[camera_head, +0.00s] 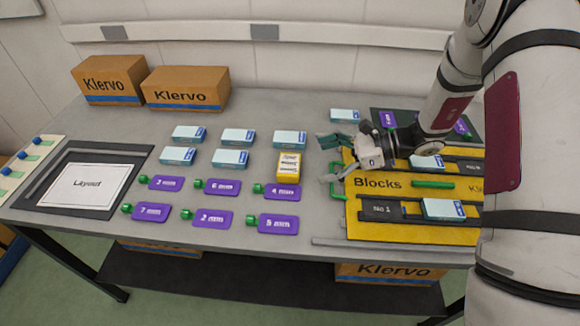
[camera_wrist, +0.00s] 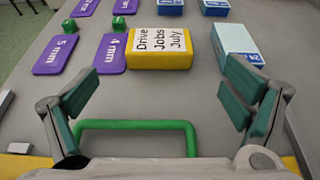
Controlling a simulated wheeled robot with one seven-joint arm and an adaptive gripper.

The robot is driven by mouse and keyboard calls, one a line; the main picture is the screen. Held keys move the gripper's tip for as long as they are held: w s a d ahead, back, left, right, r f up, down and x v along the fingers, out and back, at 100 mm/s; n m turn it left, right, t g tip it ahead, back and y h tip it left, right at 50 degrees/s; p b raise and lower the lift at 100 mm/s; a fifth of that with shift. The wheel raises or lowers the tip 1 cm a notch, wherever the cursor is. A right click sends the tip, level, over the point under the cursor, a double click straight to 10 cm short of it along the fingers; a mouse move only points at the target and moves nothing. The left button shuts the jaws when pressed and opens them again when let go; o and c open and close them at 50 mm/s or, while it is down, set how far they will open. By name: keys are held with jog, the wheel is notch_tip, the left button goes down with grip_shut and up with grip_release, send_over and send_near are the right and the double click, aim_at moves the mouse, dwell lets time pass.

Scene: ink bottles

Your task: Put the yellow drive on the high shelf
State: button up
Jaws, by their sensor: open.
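The yellow drive (camera_head: 288,167) is a small yellow box with a white label. It lies on the grey table beside the purple 4 mm tag (camera_head: 282,191). In the wrist view the drive (camera_wrist: 159,60) lies ahead of my gripper, its label reading "Drive Jobs July". My gripper (camera_head: 327,160) is open and empty, to the right of the drive and near the left edge of the yellow Blocks board (camera_head: 375,183). In the wrist view the fingers of my gripper (camera_wrist: 165,105) are spread wide, with a green handle (camera_wrist: 136,124) between them. I cannot make out a high shelf.
Several light blue boxes (camera_head: 237,136) stand behind and left of the drive. More purple tags (camera_head: 151,213) lie in front. Two Klervo cartons (camera_head: 187,88) stand at the back left. A framed Layout sheet (camera_head: 86,185) lies at the left. Bare table lies between these.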

aim_at(294, 164)
jog(key=shift+r+p+x, duration=0.15)
jog(key=shift+x, duration=1.4)
jog(key=shift+r+p+x, duration=0.15)
jog(key=shift+x, duration=1.35)
jog(key=shift+a, duration=0.1)
jog(key=shift+c, duration=0.3)
jog(key=c, duration=1.4)
jog(key=shift+r, duration=0.1)
